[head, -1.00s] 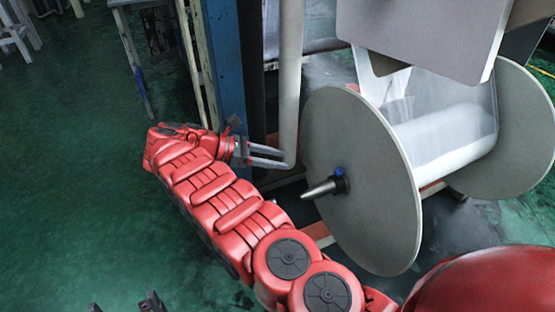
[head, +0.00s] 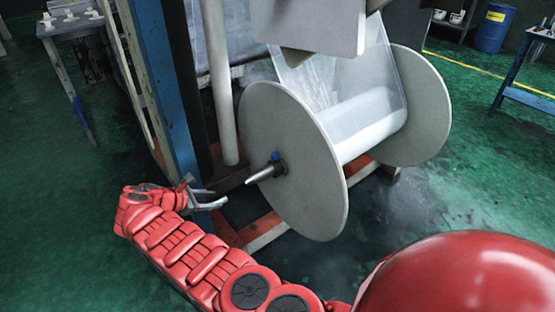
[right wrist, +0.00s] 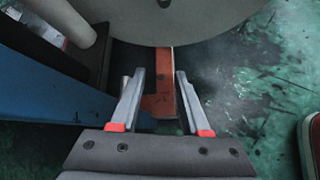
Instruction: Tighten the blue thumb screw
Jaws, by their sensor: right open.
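The small blue thumb screw (head: 275,156) stands on top of a dark collar (head: 280,167) on the spool's shaft. The shaft's metal tapered tip (head: 258,176) sticks out to the left of the grey spool disc (head: 300,190). My right gripper (head: 220,196) is open and empty, to the left of the shaft tip and a little lower in the picture, apart from it. In the right wrist view, my right gripper (right wrist: 161,75) has its two fingers spread, with an orange floor beam behind the gap. The thumb screw cannot be made out there. My left gripper is not in view.
A blue post (head: 160,90) and a pale upright pipe (head: 218,80) stand left of the spool. Clear film (head: 365,120) is wound between the discs. A grey plate (head: 310,25) hangs above. An orange floor frame (head: 262,232) lies below. Green floor is open at left.

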